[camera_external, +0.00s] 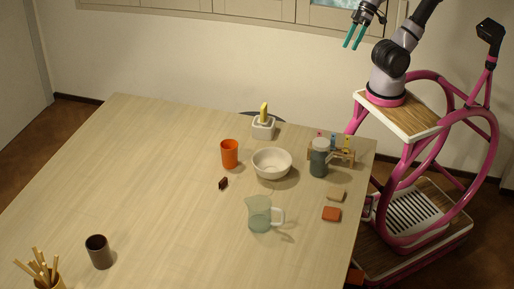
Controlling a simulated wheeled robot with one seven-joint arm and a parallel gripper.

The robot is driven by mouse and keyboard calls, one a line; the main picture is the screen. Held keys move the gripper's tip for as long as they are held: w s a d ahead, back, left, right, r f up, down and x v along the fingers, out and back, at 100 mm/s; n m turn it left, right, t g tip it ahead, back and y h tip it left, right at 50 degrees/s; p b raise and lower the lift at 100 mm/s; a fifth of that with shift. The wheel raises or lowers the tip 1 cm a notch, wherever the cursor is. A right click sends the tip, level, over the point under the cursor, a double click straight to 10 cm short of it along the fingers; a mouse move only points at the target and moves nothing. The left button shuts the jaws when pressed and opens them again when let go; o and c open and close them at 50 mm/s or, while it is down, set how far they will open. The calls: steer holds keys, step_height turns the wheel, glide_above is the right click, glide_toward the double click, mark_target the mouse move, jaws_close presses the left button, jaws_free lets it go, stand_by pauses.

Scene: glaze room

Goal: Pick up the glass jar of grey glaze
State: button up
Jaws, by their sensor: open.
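The glass jar of grey glaze (320,160) stands upright near the right edge of the table. It looks dark grey with a paler top, and it stands just in front of a small wooden rack. My gripper (353,36) has two teal fingers that are spread apart and empty. It is high up near the wall, well above and behind the table, and far from the jar.
A white bowl (272,163) stands just left of the jar. A wooden rack (345,157) with small coloured items is behind it. A glass pitcher (260,214), an orange cup (230,154), a tan block (336,195) and a red-orange block (331,214) are nearby. The table's left middle is clear.

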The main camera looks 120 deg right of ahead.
steer(key=m+g+y, duration=0.6)
steer(key=m+y, duration=0.5)
steer(key=m, duration=0.4)
glide_toward(319, 140)
steer(key=x, duration=0.9)
steer(key=shift+r+x, duration=0.1)
steer(key=shift+x, duration=1.25)
steer(key=shift+r+x, duration=0.15)
steer(key=shift+x, duration=1.25)
steer(key=shift+a, duration=0.1)
jaws_close()
